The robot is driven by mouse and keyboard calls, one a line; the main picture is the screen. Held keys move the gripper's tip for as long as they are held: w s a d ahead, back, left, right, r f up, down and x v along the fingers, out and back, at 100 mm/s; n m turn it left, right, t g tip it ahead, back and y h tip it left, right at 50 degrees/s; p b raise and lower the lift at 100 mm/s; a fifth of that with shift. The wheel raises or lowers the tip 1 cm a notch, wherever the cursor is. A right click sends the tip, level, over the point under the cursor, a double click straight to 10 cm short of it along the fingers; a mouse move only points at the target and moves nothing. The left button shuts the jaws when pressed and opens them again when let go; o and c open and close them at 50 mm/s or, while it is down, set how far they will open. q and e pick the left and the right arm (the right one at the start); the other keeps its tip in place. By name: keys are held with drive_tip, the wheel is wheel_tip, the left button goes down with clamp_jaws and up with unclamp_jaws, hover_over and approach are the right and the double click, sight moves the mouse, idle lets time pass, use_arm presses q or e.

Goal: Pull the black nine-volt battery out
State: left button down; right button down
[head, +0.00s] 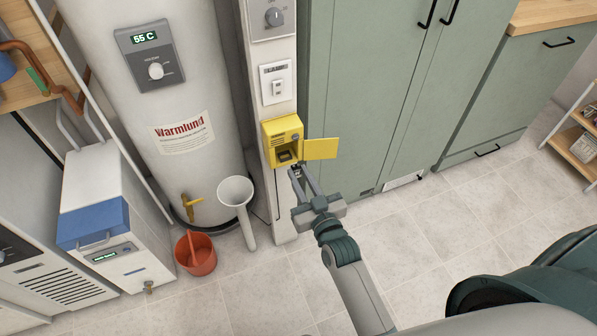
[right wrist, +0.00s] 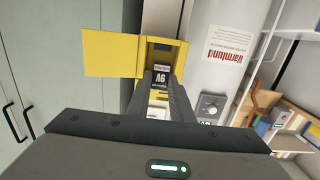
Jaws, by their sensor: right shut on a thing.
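The yellow box (head: 281,130) is mounted on the narrow white post, with its yellow door (head: 321,148) swung open to the right. My right gripper (head: 296,172) reaches up to the front of its open compartment. In the right wrist view, the right gripper (right wrist: 160,92) is shut on the black nine-volt battery (right wrist: 161,77), which has a "9V" label. The battery lies between the fingers at the mouth of the yellow box (right wrist: 182,60). How much of it is still inside I cannot tell. The open door (right wrist: 110,54) shows beside it. My left gripper is not in view.
A white water heater (head: 178,100) stands left of the post. A white funnel-like pipe (head: 238,195) and a red bucket (head: 195,254) are low by it. Green cabinets (head: 375,90) stand to the right, behind the open door. The tiled floor (head: 440,230) in front is clear.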

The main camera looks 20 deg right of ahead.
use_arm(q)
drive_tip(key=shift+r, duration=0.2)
use_arm(e)
drive_tip(key=shift+s, duration=0.45)
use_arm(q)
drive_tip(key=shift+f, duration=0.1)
use_arm(e)
drive_tip(key=shift+r, duration=0.1)
